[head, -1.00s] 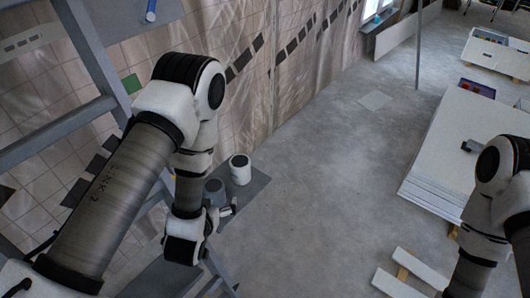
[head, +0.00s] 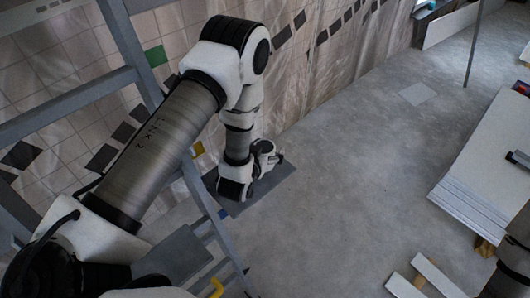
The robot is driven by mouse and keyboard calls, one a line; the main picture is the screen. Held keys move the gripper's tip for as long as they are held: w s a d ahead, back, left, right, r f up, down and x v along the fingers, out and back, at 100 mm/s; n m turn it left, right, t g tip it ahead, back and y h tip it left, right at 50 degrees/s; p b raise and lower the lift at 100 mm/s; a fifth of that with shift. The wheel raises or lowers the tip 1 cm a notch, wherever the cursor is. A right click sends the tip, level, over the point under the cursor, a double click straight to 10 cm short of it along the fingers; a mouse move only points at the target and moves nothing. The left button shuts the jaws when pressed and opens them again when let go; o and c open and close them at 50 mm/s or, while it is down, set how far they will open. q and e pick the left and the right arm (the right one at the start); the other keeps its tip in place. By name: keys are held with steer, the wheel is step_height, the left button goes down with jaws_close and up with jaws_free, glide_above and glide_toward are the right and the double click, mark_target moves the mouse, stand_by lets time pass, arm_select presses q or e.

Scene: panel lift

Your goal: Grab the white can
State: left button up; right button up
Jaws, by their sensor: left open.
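My left gripper (head: 272,158) is open, small in the head view, low over the dark grey board on the floor (head: 275,190) by the tiled wall. The white can is not clearly visible now. The place on the board where it stood lies behind or beside my left gripper and wrist, and white parts there blend together. I cannot tell whether the fingers are around the can or touching it. The grey can beside it is also hidden by my arm.
A grey ladder (head: 122,45) stands at the left, close to my left arm. A stack of white panels (head: 480,165) lies at the right, with white boards on wood (head: 425,278) nearer. The concrete floor between is clear.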

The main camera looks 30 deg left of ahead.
arm_select(q)
steer(key=shift+w, duration=0.35)
steer(key=shift+f, duration=0.1)
steer(key=c, duration=1.4)
steer(key=shift+c, duration=0.3)
